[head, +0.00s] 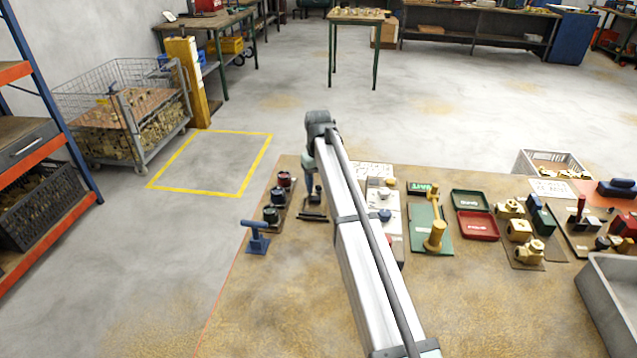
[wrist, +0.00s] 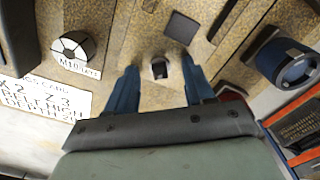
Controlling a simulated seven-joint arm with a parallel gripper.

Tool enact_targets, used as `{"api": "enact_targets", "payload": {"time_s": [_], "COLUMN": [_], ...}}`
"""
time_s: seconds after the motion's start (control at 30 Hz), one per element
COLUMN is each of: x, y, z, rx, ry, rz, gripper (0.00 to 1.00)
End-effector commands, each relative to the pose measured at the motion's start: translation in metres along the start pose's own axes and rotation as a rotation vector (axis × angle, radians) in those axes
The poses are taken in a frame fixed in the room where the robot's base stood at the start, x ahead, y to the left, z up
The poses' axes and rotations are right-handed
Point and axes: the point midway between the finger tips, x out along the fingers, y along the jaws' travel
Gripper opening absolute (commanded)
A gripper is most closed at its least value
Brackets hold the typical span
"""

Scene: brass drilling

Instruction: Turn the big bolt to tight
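My gripper (wrist: 159,66) shows in the wrist view with its two blue fingers spread wide apart. Between the fingertips, with gaps on both sides, is a small dark block with a pale lower face (wrist: 160,69) on a tan board; I cannot tell for sure that it is the big bolt. In the head view my arm reaches over the bench (head: 270,310) to its far left part, and hides most of the gripper and what lies under it. Whether the fingers are level with the small block or above it is unclear.
In the wrist view a white-faced round piece (wrist: 72,48) with an M10 label lies left, and a blue round part (wrist: 289,62) right. In the head view, dark knobs (head: 272,214) and a blue T-handle (head: 256,238) stand left of the arm. The bench front is clear.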

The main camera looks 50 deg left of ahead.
Motion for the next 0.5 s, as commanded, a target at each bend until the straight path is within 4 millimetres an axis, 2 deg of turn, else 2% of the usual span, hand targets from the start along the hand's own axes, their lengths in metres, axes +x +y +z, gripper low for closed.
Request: {"api": "enact_targets", "payload": {"time_s": [0.27,0.37,0.5], "x": [-0.003,-0.011,-0.033], "y": [0.0,0.0,0.0], "z": [0.0,-0.001,-0.001], "rx": [0.0,0.0,0.0], "ry": [0.0,0.001,0.002], "rz": [0.0,0.0,0.0], "gripper": [0.53,0.53,0.53]}}
